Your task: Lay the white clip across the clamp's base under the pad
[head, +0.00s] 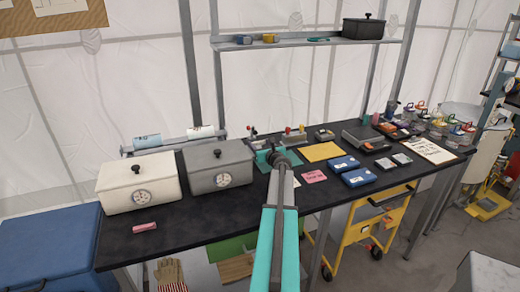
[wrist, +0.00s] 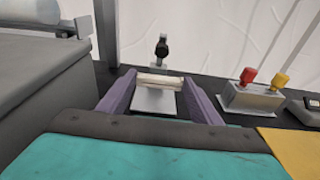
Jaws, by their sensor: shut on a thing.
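The white clip (wrist: 160,80) is a short pale bar lying crosswise between the two purple fingers of my gripper (wrist: 160,84) in the wrist view. The fingers are shut on its ends. The clamp has a black knob (wrist: 162,48) on an upright post just behind the clip, and a flat grey base (wrist: 155,102) that shows below and in front of the clip. I cannot tell whether the clip touches the base. The pad is not clear to see. In the head view, my gripper (head: 276,150) is over the bench's back part and my arm hides the clip.
A grey lidded box (head: 218,168) stands close on the left, with a white one (head: 137,183) beyond. A block with red and yellow knobs (wrist: 252,98) is close on the right, near a yellow sheet (head: 321,152). Blue boxes (head: 358,178) lie farther right.

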